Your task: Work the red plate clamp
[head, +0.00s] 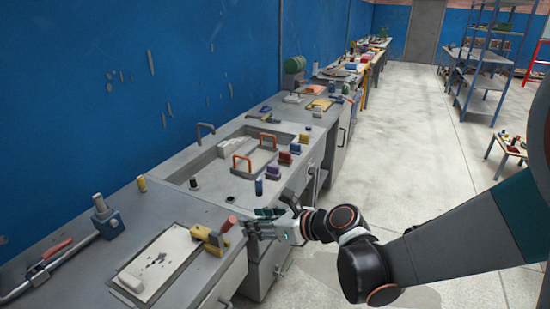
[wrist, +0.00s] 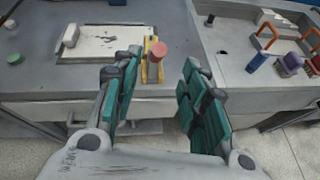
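A yellow clamp (head: 209,237) with a red cylindrical knob (head: 230,223) sits at the right edge of a pale plate (head: 158,263) on the near bench. In the wrist view the yellow clamp (wrist: 147,72) and its red knob (wrist: 158,49) show just beyond and between my fingers, near the bench's front edge. My gripper (head: 257,221) is open and empty beside the bench edge, to the right of the clamp. In the wrist view my gripper (wrist: 162,62) has its two teal-padded fingers spread wide. I see no contact with the knob.
A red-handled tool (head: 57,249) lies at the bench's left, near a blue-grey fixture (head: 107,220). A sunken sink-like tray (head: 245,158) with orange handles lies farther along, with several coloured blocks on its near rim. The floor (head: 420,150) to the right is mostly clear.

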